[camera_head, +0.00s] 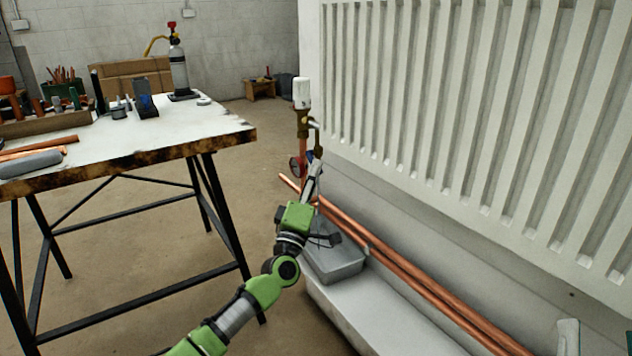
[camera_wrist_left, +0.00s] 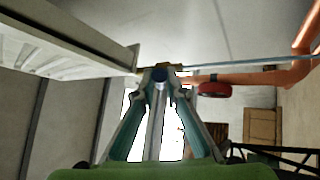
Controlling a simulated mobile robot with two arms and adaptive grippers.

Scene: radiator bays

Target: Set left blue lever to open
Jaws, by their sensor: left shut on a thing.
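The valve (camera_head: 303,120) stands at the left end of the white radiator (camera_head: 450,100), with a white cap (camera_head: 302,93) on top and brass and copper parts below. A small bit of the blue lever (camera_head: 311,157) shows low on the valve; the fingers hide most of it. My left gripper (camera_head: 315,168) reaches up to it from below. In the left wrist view the fingertips (camera_wrist_left: 160,74) close together around a small blue piece, and the gripper is shut on it. Which setting the lever is in cannot be told. My right gripper is not in view.
A red round part (camera_head: 295,167) sits just left of the fingers. Copper pipes (camera_head: 400,265) and a grey metal box (camera_head: 335,258) lie along the ledge under the radiator. A workbench (camera_head: 150,150) with tools stands at the left. Bare floor lies between.

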